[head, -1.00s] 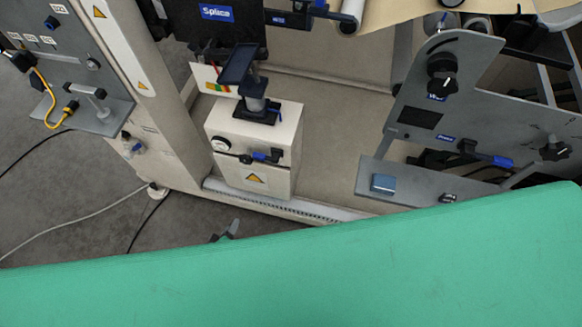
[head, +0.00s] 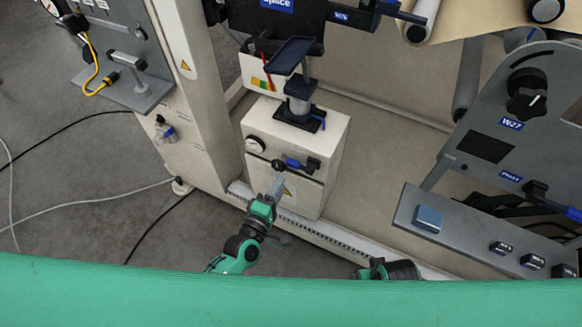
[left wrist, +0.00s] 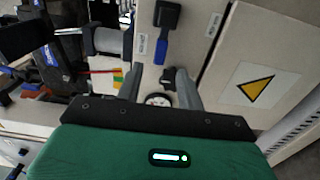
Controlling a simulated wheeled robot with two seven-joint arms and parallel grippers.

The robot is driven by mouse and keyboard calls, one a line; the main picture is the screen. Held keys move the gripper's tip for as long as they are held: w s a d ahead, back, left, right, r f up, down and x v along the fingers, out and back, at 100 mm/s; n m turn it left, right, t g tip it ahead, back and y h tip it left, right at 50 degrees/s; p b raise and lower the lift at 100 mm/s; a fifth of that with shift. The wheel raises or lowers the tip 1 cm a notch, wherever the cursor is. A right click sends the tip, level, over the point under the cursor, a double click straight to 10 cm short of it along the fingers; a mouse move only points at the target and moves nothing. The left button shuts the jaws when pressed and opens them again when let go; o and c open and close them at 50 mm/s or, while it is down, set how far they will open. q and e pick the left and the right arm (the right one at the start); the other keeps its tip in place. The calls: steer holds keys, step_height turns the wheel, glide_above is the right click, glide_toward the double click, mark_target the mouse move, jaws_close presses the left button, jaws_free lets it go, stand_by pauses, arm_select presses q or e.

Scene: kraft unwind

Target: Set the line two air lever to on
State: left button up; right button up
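A small lever with a blue handle (head: 293,163) and a black end piece is on the front of the white box. It also shows in the left wrist view, where the blue handle (left wrist: 161,47) hangs below the black piece. A small black knob (head: 277,165) is just left of it. I cannot read which line the small labels name. My left gripper (head: 277,186) is just below and in front of the lever. In the left wrist view its grey fingers (left wrist: 160,78) are apart and empty, and the blue handle shows beyond the gap. My right gripper is not made out.
The white box (head: 265,132) carries a round gauge (head: 255,145) and a yellow warning triangle. A white post (head: 180,70) with a smaller blue valve (head: 168,132) stands left. A grey panel (head: 480,190) is at right. Cables cross the floor at left.

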mark_target(291, 167)
arm_select(q)
steer(key=x, duration=0.7)
steer(key=shift+w, duration=0.25)
steer(key=shift+c, duration=0.2)
jaws_close()
